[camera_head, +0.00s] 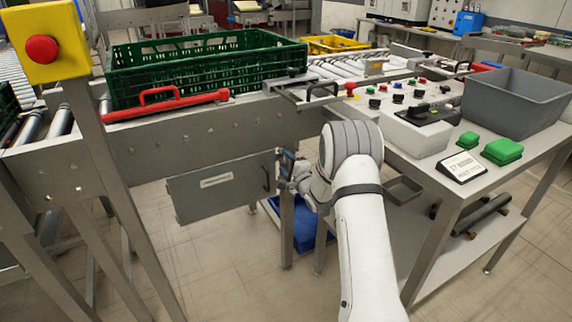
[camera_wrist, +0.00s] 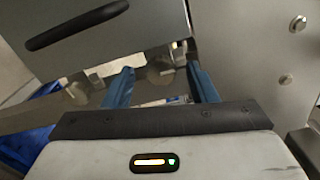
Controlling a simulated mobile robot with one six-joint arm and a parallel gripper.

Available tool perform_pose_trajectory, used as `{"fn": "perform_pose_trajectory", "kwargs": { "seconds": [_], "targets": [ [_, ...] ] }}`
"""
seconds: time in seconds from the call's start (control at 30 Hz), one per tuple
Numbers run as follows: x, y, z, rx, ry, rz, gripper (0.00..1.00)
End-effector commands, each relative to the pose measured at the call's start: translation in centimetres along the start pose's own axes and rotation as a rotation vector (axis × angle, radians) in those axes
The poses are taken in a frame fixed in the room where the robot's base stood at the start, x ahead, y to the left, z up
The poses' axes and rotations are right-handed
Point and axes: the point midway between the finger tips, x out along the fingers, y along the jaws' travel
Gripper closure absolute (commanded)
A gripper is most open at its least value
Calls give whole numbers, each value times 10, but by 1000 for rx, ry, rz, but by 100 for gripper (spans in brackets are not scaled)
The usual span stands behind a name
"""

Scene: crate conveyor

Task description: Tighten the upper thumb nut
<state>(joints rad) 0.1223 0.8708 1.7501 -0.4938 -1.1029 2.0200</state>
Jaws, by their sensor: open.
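A round grey thumb nut (camera_wrist: 160,70) shows in the wrist view, between the two blue fingers of my gripper (camera_wrist: 161,74). The fingers stand apart on either side of it, and I cannot tell if they touch it. A second, lower nut (camera_wrist: 77,92) shows to the left, outside the fingers. The grey panel (camera_wrist: 110,35) with a black handle (camera_wrist: 77,25) is just beyond the fingers. In the head view, my gripper (camera_head: 285,165) is at the right edge of this hanging panel (camera_head: 215,188); the nuts are too small or hidden there.
The conveyor frame (camera_head: 190,135) runs above the panel and carries a green crate (camera_head: 205,68). The control table (camera_head: 455,200) with a grey bin (camera_head: 517,103) stands close on the right of my arm.

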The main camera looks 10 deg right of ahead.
Motion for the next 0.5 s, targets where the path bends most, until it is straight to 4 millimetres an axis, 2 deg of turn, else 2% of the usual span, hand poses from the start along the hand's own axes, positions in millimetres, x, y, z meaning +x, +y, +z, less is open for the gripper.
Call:
{"fn": "perform_pose_trajectory", "kwargs": {
  "seconds": [0.17,0.5],
  "targets": [
    [-15,-1,-1,0,2,2,48],
    [-69,0,0,0,1,1,48]
  ]
}}
